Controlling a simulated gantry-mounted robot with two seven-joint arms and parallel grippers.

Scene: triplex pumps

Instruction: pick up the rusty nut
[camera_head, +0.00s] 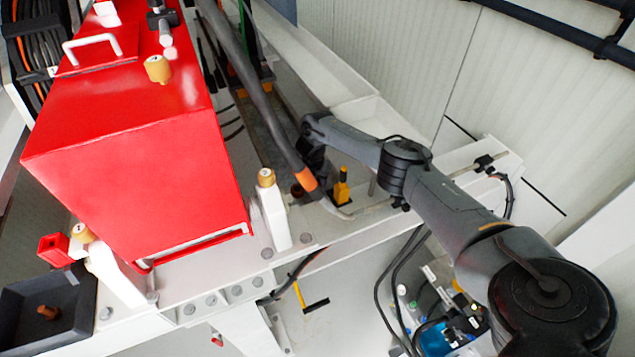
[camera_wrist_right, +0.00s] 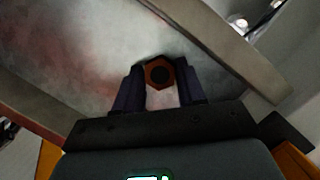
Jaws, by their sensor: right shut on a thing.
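The rusty nut (camera_wrist_right: 159,74) is a brown-orange hexagonal nut with a dark round hole. In the right wrist view it sits between the two dark fingertips of my right gripper (camera_wrist_right: 160,88), which is shut on it. A stained grey metal surface lies behind it; I cannot tell whether the nut touches that surface. My left gripper is not in view.
A large red housing (camera_head: 135,160) stands left of the gripper. A yellow-black fitting (camera_head: 342,186) is just right. A black tray (camera_head: 75,300) with a rusty piece (camera_head: 48,312) is at lower left.

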